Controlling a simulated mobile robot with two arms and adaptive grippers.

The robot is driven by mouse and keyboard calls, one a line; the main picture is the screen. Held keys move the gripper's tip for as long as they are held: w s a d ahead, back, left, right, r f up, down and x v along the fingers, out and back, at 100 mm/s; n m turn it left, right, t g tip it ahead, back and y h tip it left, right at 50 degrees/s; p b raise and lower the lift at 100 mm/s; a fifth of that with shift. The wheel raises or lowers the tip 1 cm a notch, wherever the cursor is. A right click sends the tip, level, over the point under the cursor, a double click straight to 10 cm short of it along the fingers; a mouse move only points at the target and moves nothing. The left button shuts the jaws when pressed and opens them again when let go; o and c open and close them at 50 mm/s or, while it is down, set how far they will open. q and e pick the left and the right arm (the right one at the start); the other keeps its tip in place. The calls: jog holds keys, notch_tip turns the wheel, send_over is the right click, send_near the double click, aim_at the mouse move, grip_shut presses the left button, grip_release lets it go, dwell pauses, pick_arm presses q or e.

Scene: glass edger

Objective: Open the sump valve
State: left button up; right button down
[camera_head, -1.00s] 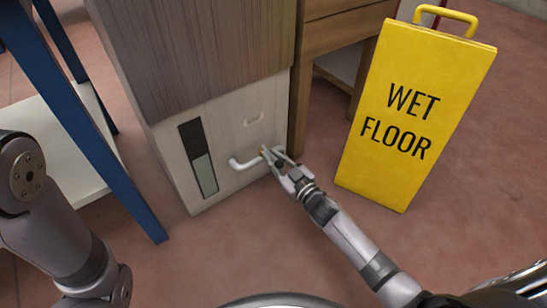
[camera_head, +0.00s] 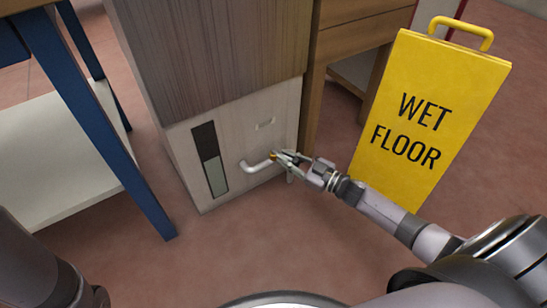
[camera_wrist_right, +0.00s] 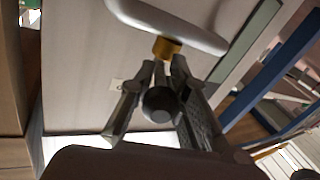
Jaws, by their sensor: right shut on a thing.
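The sump valve is a brass-coloured fitting (camera_head: 273,156) at the end of a white bent pipe (camera_head: 252,167), low on the front of a pale cabinet panel. In the right wrist view the brass fitting (camera_wrist_right: 167,48) and white pipe (camera_wrist_right: 165,22) are just beyond the fingers. My right gripper (camera_head: 283,157) is at the valve, shut on it; its fingers also show in the wrist view (camera_wrist_right: 160,85). They hide much of the gripped part, so I cannot tell how far the valve is turned. My left gripper is out of view.
A sight gauge (camera_head: 211,160) is left of the pipe. A yellow wet floor sign (camera_head: 405,150) stands close to my right arm. A blue-legged table (camera_head: 105,125) stands left, and a wooden cabinet (camera_head: 350,45) behind. The floor (camera_head: 230,245) in front is clear.

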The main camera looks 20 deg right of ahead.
jog(key=shift+d+f+n+g+y+b, duration=0.1)
jog(key=shift+d+n+g+y+b, duration=0.1)
jog(key=shift+n+g+y+b, duration=0.25)
jog(key=shift+d+f+n+g+y+b, duration=0.1)
jog(key=shift+d+n+g+y+b, duration=0.2)
jog(key=shift+n+y, duration=0.35)
jog(key=shift+g, duration=0.25)
jog(key=c, duration=1.8)
grip_release()
jog(key=shift+d, duration=0.1)
jog(key=shift+o, duration=0.6)
jog(key=shift+r, duration=0.1)
jog(key=shift+w, duration=0.1)
jog(key=v, duration=1.2)
